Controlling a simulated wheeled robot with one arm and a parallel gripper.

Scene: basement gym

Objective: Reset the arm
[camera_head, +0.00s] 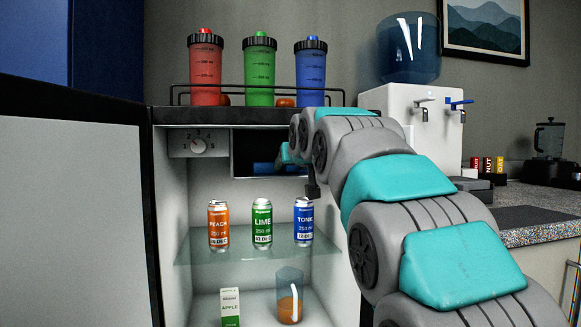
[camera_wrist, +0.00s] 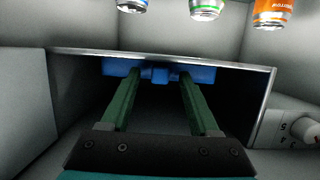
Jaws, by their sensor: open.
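My arm (camera_head: 395,180) reaches from the lower right to the small freezer compartment (camera_head: 238,152) at the top of the open fridge. My gripper (camera_wrist: 160,77) is open, with its two green fingers spread and pointing into the compartment in the wrist view. A blue object (camera_wrist: 122,67) lies in the compartment at the fingertips; I cannot tell if the fingers touch it. The blue object also shows in the head view (camera_head: 264,168), partly in shadow. My gripper is largely hidden by the wrist in the head view.
Peach (camera_head: 218,226), lime (camera_head: 262,227) and tonic (camera_head: 303,221) cans stand on the glass shelf below. A carton (camera_head: 230,308) and a cup (camera_head: 289,298) stand lower. The fridge door (camera_head: 70,215) is open at left. Three shaker bottles (camera_head: 259,75) stand on top.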

